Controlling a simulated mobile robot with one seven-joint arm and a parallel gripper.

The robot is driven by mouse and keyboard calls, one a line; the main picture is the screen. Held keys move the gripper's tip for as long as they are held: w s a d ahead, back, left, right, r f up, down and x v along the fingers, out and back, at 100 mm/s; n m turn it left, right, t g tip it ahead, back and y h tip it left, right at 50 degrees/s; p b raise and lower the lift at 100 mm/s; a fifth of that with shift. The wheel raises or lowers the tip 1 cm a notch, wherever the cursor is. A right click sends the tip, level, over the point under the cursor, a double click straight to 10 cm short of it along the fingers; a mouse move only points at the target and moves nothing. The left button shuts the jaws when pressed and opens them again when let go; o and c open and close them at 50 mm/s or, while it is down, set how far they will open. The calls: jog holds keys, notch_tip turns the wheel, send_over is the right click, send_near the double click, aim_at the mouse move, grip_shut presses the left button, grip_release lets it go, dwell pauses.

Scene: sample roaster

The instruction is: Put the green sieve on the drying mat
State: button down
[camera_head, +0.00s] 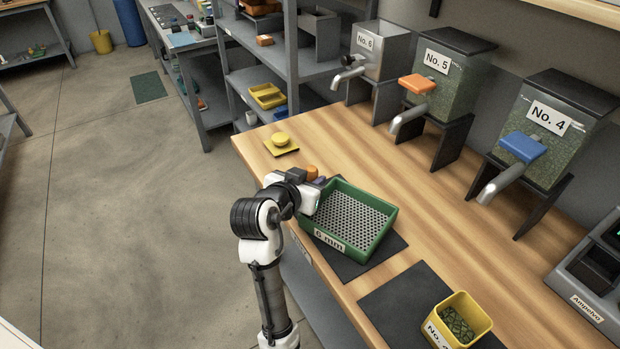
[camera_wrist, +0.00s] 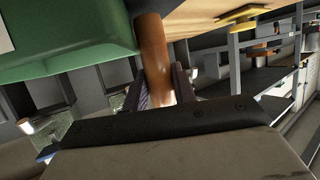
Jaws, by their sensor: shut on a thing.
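The green sieve (camera_head: 372,207) is a rectangular tray with a perforated grey floor and a size label on its front wall. It is at or just above a dark mat (camera_head: 385,252) on the wooden bench; I cannot tell whether it touches. Its green wall (camera_wrist: 60,35) fills the upper left of the wrist view. My gripper (camera_head: 316,184) is at the sieve's left end. In the wrist view, my gripper (camera_wrist: 162,90) is shut on a brown round handle (camera_wrist: 152,50) beside that wall. Which mat is the drying mat is not clear.
A second dark mat (camera_head: 385,308) lies nearer, with a yellow box (camera_head: 475,309) of green beans at its right. A yellow round knob on a yellow plate (camera_head: 281,146) sits at the bench's far left. Dispensers (camera_head: 447,85) with spouts line the back. A grey device (camera_head: 598,290) stands right.

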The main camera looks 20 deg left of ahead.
jog(key=shift+f, duration=0.2)
jog(key=c, duration=1.1)
grip_release()
jog(key=shift+c, duration=0.2)
jog(key=shift+r, duration=0.2)
jog(key=b+v, duration=0.1)
jog(key=v, duration=1.1)
jog(key=shift+b, duration=0.35)
